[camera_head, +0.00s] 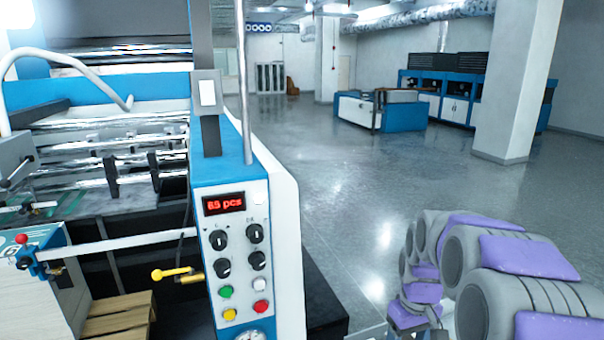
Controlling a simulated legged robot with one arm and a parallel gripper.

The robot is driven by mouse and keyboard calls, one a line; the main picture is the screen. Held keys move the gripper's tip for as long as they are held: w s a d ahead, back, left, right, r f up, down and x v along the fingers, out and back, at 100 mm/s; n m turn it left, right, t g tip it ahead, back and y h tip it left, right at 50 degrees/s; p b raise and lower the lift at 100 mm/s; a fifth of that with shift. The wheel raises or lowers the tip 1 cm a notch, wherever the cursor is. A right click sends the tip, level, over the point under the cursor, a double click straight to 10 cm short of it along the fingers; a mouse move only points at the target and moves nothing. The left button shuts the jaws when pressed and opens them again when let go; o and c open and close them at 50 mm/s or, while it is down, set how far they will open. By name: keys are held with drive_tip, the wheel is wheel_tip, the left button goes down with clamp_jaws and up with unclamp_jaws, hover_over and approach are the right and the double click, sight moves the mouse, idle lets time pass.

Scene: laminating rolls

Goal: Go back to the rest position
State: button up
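My arm, with grey segments and purple pads, shows at the lower right. It is bent, and its far part runs down to the bottom edge of the picture. The far end is small and partly hidden by my own links, and no fingertips can be made out there. Whether my gripper is open, shut or holding something cannot be seen. The arm is to the right of the machine's control panel (238,265), with a gap of floor showing between them.
A yellow-handled lever (172,273) and rollers (110,130) are at left. Open grey floor (370,190) lies ahead, with a blue-white machine (353,110) and a pillar (506,80) beyond.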

drive_tip(key=s+a+m, duration=0.1)
drive_tip(key=s+a, duration=0.1)
drive_tip(key=s, duration=0.8)
drive_tip(key=s+a+r+m, duration=0.1)
drive_tip(key=s+a, duration=0.2)
drive_tip(key=s, duration=0.7)
drive_tip(key=s+a+m+g, duration=0.1)
drive_tip(key=s+a, duration=0.2)
drive_tip(key=s, duration=0.7)
drive_tip(key=shift+a+r, duration=0.15)
drive_tip(key=shift+a, duration=0.1)
drive_tip(key=shift+c, duration=0.2)
